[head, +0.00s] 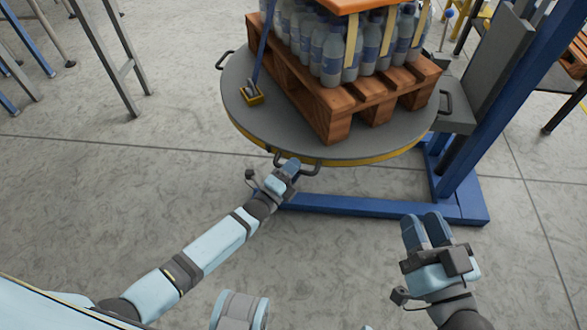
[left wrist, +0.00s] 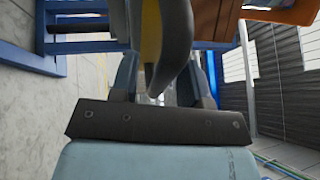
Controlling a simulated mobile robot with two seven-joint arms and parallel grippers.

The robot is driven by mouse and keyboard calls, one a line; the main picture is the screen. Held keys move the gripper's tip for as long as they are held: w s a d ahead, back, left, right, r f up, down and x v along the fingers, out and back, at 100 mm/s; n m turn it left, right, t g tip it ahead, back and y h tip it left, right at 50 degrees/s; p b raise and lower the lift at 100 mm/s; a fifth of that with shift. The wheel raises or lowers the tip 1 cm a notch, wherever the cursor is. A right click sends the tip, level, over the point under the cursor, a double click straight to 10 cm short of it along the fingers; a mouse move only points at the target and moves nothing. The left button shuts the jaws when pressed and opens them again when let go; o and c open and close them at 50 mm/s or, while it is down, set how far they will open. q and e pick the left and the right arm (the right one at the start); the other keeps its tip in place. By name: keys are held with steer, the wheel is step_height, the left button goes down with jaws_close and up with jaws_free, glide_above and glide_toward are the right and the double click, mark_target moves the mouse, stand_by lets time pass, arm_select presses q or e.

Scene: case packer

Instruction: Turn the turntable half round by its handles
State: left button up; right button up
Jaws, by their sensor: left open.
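The turntable (head: 240,98) is a round grey disc with a yellow-edged rim. Dark handles stand out from its rim: a left one (head: 225,60), a right one (head: 446,102) and a near one (head: 300,163). My left gripper (head: 290,168) is at the near handle, its fingers open. In the left wrist view the curved grey handle (left wrist: 172,45) runs between the two fingers (left wrist: 165,85); whether they touch it I cannot tell.
A wooden pallet (head: 335,125) of bottles (head: 332,50) sits on the turntable. A blue post (head: 500,110) with a grey box stands at the right, on a blue floor frame (head: 385,207). Table legs stand at the upper left. The floor at left is clear.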

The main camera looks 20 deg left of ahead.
arm_select(q)
steer(key=shift+s, duration=0.1)
steer(key=shift+s+a, duration=0.2)
steer(key=shift+s, duration=0.1)
steer(key=p+v, duration=0.2)
steer(key=v, duration=1.1)
steer(key=shift+p, duration=0.4)
arm_select(e)
steer(key=f, duration=0.1)
steer(key=d+f+g+h, duration=0.1)
steer(key=f, duration=0.1)
steer(key=d+f+g+h, duration=0.1)
steer(key=f, duration=0.1)
steer(key=shift+s+f, duration=0.2)
arm_select(q)
steer(key=shift+f, duration=0.15)
